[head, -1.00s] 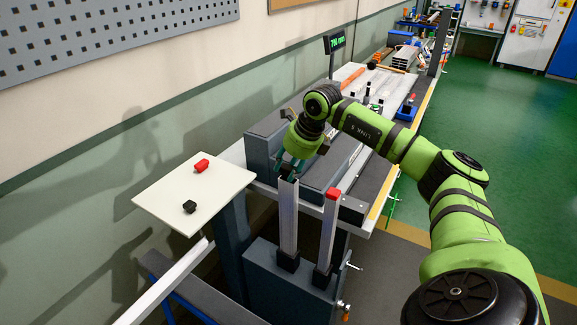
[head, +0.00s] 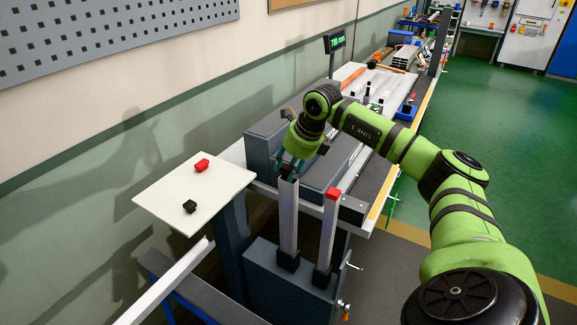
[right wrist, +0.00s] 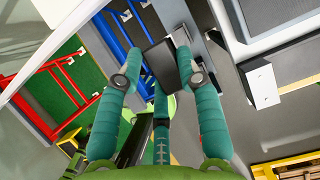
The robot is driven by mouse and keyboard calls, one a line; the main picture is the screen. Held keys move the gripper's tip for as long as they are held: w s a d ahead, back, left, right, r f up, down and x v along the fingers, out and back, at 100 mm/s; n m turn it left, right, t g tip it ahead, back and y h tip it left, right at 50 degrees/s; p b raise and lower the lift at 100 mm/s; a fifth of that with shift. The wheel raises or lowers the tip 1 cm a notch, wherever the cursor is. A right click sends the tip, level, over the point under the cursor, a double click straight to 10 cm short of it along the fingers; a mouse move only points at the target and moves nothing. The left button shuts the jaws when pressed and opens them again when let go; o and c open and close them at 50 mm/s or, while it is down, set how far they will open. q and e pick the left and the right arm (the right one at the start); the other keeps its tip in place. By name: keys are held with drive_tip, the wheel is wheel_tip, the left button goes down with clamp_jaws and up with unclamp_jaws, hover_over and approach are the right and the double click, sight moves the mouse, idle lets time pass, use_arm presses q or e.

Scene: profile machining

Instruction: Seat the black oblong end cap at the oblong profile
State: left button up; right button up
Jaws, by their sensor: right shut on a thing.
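My right gripper (head: 288,171) is at the top of an upright silver profile (head: 288,215), whose foot sits in a black holder. In the right wrist view the teal fingers of my right gripper (right wrist: 160,68) are shut on a dark, oblong-looking piece, the black end cap (right wrist: 160,62). A second upright profile (head: 328,235) stands to the right with a red cap (head: 332,194) on top. My left gripper is not in view.
A white plate (head: 160,205) at the left bears a black piece (head: 190,206) and a red piece (head: 202,165). A grey machine block (head: 262,150) and a long bench with profiles and tools lie behind the gripper. Green floor is open at the right.

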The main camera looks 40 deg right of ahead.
drive_tip(key=shift+f+b, duration=0.85)
drive_tip(key=shift+f, duration=0.3)
drive_tip(key=shift+d+r, duration=0.2)
idle(1.7)
drive_tip(key=o, duration=0.8)
drive_tip(key=shift+o, duration=0.2)
drive_tip(key=shift+f, duration=0.1)
drive_tip(key=shift+s+r, duration=0.15)
drive_tip(key=shift+r, duration=0.3)
drive_tip(key=v, duration=1.1)
drive_tip(key=shift+s+d, duration=0.1)
drive_tip(key=shift+d, duration=0.05)
